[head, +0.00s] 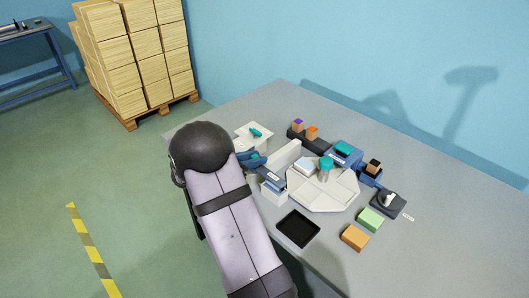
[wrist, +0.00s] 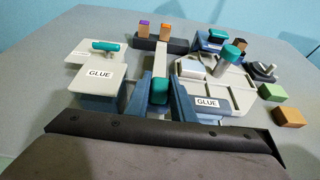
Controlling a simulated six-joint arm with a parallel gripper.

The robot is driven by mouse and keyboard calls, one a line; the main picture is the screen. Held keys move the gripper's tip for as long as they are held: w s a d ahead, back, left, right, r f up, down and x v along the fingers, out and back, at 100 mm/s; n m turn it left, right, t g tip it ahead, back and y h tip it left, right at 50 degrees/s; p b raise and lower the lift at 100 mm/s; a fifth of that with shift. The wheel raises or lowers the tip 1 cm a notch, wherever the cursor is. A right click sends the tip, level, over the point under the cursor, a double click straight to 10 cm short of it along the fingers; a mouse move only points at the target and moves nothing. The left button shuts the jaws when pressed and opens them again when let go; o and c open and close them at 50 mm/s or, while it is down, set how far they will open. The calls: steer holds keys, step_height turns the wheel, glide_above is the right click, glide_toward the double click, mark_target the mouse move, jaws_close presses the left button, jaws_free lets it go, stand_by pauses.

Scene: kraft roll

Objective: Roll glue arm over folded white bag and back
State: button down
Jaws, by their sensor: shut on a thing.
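My gripper (wrist: 160,98) is shut on a teal grip (wrist: 159,88) at the near end of a pale bar (wrist: 160,60), which appears to be the glue arm. In the head view my gripper (head: 262,168) is partly hidden by my arm. A folded white bag (wrist: 192,68) seems to lie at the left of the pale tray (wrist: 238,88); it also shows in the head view (head: 304,165). The bag looks apart from my fingers. Whether the bar touches the bag, I cannot tell.
A teal-capped cylinder (head: 326,167) stands on the tray. A black tray (head: 298,229), green block (head: 370,219) and orange block (head: 355,237) lie nearer. The table's right side is clear.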

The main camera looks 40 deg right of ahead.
steer(key=shift+a, duration=0.15)
steer(key=c, duration=1.9)
jaws_free()
steer(key=shift+f, duration=0.1)
steer(key=o, duration=0.4)
steer(key=shift+a, duration=0.2)
steer(key=shift+d, duration=0.1)
steer(key=shift+b+v, duration=0.6)
steer(key=shift+v, duration=3.1)
